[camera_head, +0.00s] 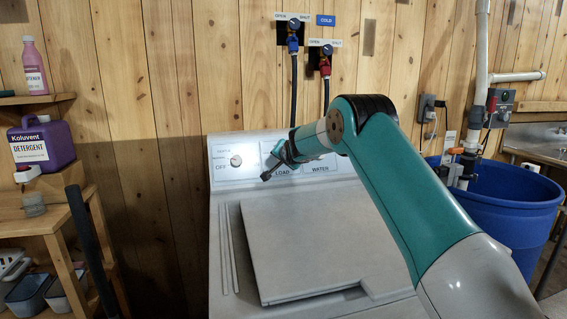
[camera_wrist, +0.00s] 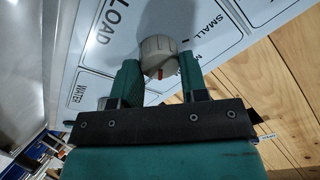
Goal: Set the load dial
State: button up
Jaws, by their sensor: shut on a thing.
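The load dial (camera_wrist: 158,52) is a pale round knob with a red mark, on the washer's white control panel (camera_wrist: 80,65) under the LOAD label. My gripper (camera_wrist: 160,72) is shut on the dial, with one green finger on each side of it. Part of the word SMALL shows beside the dial in the wrist view.
The washer lid (camera_head: 320,240) is below the panel. An OFF dial (camera_head: 236,161) is to the left. Blue and red valves (camera_head: 293,40) with hoses are on the wall above. A blue barrel (camera_head: 510,205) stands right, a wooden shelf with a detergent jug (camera_head: 42,145) left.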

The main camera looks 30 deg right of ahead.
jog(key=shift+m+b, duration=0.3)
jog(key=shift+m, duration=0.3)
jog(key=o, duration=0.9)
jog(key=shift+o, duration=0.2)
jog(key=b+v, duration=0.3)
jog(key=v, duration=1.4)
jog(key=shift+s+a+r, duration=0.2)
